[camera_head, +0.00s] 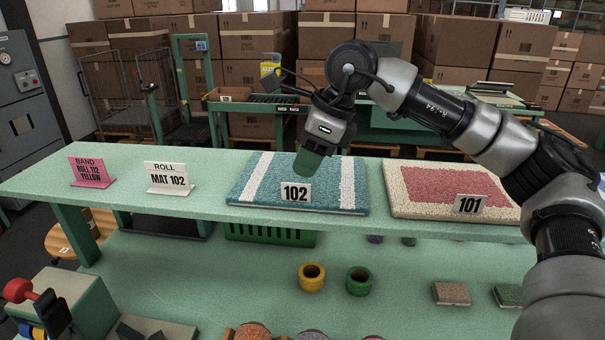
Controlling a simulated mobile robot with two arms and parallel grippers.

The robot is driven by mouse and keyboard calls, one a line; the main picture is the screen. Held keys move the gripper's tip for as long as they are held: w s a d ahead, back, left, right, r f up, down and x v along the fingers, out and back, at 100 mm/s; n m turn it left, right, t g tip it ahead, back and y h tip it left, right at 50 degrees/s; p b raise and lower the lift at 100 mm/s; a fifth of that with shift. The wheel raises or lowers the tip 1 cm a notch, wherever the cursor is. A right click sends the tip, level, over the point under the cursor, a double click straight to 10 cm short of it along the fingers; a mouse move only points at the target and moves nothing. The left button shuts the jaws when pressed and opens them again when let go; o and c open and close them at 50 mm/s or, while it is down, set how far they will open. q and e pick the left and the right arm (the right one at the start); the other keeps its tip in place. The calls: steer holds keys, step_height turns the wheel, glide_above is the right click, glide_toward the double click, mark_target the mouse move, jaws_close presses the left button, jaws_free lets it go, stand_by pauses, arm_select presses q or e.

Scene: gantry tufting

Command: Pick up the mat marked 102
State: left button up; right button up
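The mat marked 102 (265,181) lies flat on the green upper shelf (215,208). It is teal with two white stripes, and its white 102 label (296,193) is at the front edge. My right arm reaches in from the right, and my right gripper (311,166) points down over the middle of this mat. Its green-tipped end hides part of the mat. Whether the fingers are apart, or touch the mat, does not show. My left gripper is not in view.
A pink mat with cream border, marked 101 (440,184), lies close to the right. A white "ROLL MAT 102" sign (168,178) and pink "BAND" sign (91,172) stand left. Yellow (312,285) and green (359,288) rings lie on the lower shelf.

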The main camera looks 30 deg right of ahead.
mark_target(296, 186)
steer(key=p+x, duration=0.1)
steer(key=x, duration=0.1)
steer(key=p+x, duration=0.2)
steer(key=x, duration=0.1)
steer(key=shift+s+a+f, duration=0.1)
steer(key=shift+s+f, duration=0.05)
steer(key=shift+f, duration=0.2)
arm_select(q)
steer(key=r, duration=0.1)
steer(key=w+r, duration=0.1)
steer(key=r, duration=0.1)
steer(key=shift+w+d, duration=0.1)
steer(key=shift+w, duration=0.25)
arm_select(e)
steer(key=shift+f, duration=0.2)
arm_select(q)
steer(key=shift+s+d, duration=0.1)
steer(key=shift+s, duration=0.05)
arm_select(e)
jaws_close()
